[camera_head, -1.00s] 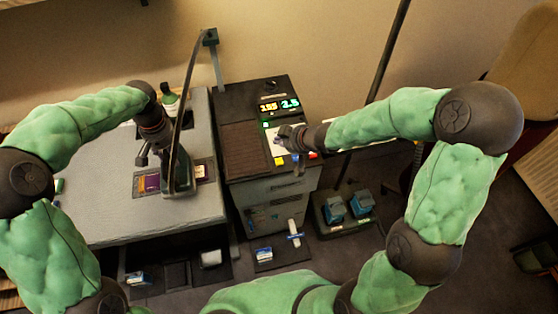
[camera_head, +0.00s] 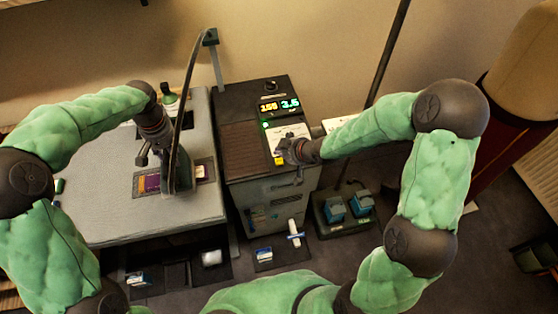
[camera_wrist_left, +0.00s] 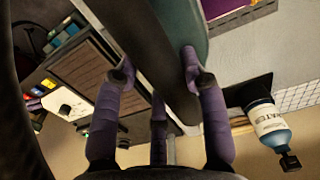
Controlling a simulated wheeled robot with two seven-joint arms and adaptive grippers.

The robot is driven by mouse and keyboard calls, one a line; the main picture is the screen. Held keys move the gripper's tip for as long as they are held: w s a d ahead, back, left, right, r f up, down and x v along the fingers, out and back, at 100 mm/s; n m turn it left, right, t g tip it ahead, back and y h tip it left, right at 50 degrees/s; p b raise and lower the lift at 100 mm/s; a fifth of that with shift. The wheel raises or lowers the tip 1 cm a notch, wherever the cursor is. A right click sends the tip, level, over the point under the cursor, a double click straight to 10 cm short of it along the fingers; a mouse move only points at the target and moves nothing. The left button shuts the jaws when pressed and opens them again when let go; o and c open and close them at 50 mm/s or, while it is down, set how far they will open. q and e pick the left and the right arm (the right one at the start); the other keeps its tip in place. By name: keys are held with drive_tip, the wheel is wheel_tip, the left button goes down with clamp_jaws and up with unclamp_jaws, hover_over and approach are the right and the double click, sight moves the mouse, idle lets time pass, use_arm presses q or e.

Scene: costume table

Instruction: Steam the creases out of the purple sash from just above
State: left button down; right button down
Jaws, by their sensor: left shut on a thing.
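The purple sash (camera_head: 150,183) lies flat in a dark-edged patch on the grey pressing table; its middle is hidden by the steam iron. A purple strip (camera_wrist_left: 238,12) also shows in the left wrist view. My left gripper (camera_head: 152,150) is shut on the dark grey-green iron (camera_head: 181,176), which stands over the sash; I cannot tell whether it touches. The iron also fills the upper middle of the left wrist view (camera_wrist_left: 184,30). My right gripper (camera_head: 290,152) is at the control panel (camera_head: 278,130); its finger opening is unclear. The display (camera_head: 279,105) reads 155 and 3.5.
A dark hose (camera_head: 188,88) runs from the iron up to a post (camera_head: 214,58). A water bottle (camera_wrist_left: 270,125) stands at the table's far edge. Blue pedals (camera_head: 348,206) sit on the floor right of the cabinet (camera_head: 270,190). The pressing table (camera_head: 110,205) has bare room in front.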

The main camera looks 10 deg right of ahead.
sight(280, 163)
drive_tip(key=shift+f, duration=1.65)
drive_tip(key=shift+f, duration=0.85)
idle(3.8)
drive_tip(key=shift+r, duration=0.9)
drive_tip(key=shift+r, duration=2.5)
